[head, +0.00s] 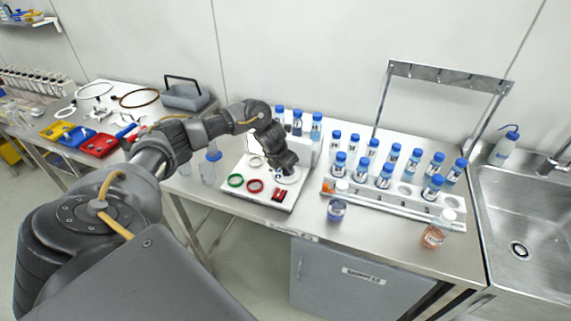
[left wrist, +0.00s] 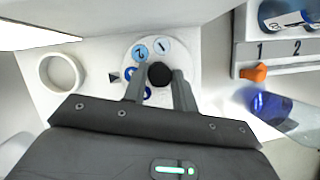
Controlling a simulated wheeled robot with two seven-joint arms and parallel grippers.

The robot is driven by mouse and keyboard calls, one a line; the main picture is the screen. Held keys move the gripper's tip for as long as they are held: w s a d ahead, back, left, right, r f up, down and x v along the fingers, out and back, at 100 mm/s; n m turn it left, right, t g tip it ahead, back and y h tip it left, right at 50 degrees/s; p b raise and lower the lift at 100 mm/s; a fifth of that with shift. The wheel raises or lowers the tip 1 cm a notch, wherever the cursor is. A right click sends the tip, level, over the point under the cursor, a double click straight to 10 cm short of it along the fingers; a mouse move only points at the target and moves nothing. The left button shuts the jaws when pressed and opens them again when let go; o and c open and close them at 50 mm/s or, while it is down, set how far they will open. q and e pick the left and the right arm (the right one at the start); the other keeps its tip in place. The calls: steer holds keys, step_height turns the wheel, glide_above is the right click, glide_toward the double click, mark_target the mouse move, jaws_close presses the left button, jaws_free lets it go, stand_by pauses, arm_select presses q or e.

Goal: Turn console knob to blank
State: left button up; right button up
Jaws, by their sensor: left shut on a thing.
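The white console (head: 262,199) sits on the steel bench in the head view. Its dial (head: 290,178) is at the console's right side, partly hidden by my left gripper (head: 284,170). In the left wrist view, the round white dial (left wrist: 188,58) carries blue-marked positions; 1 and 2 are readable, others are partly covered by a finger. A dark triangular mark (left wrist: 114,76) is on the panel just left of the dial. My left gripper (left wrist: 160,84) is shut on the black knob (left wrist: 160,73) at the dial's centre. My right gripper is not in view.
Green (head: 235,181) and red (head: 255,186) rings and a red switch (head: 278,195) lie on the console's front. A rack (head: 400,203) of blue-capped bottles stands to the right, with loose jars near the bench edge. A sink (head: 525,215) is at far right.

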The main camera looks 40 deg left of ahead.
arm_select(q)
steer(key=n+p, duration=0.1)
steer(key=n+y+p, duration=0.1)
steer(key=n, duration=0.1)
steer(key=shift+d+r, duration=0.1)
steer(key=shift+r, duration=0.15)
steer(key=n+p, duration=0.1)
steer(key=n+y+p, duration=0.1)
steer(key=n+p, duration=0.1)
steer(key=shift+w+d+n+g+y, duration=0.1)
steer(key=shift+n+g+y, duration=0.2)
steer(key=shift+g, duration=0.1)
steer(key=shift+n+g+p, duration=0.3)
steer(key=shift+n+p, duration=0.45)
steer(key=shift+n, duration=0.15)
steer(key=shift+f+n+y+p, duration=0.1)
steer(key=shift+n+y+p, duration=0.35)
steer(key=shift+n, duration=0.45)
steer(key=n, duration=0.1)
steer(key=n+g, duration=0.1)
steer(key=shift+w+d+f+n+y, duration=0.1)
steer(key=shift+w+n+y, duration=0.05)
steer(key=shift+n+y, duration=0.2)
steer(key=n+g, duration=0.2)
steer(key=n, duration=0.3)
steer(key=shift+w, duration=0.1)
steer(key=shift+n, duration=0.25)
steer(key=o, duration=1)
steer(key=shift+c, duration=0.2)
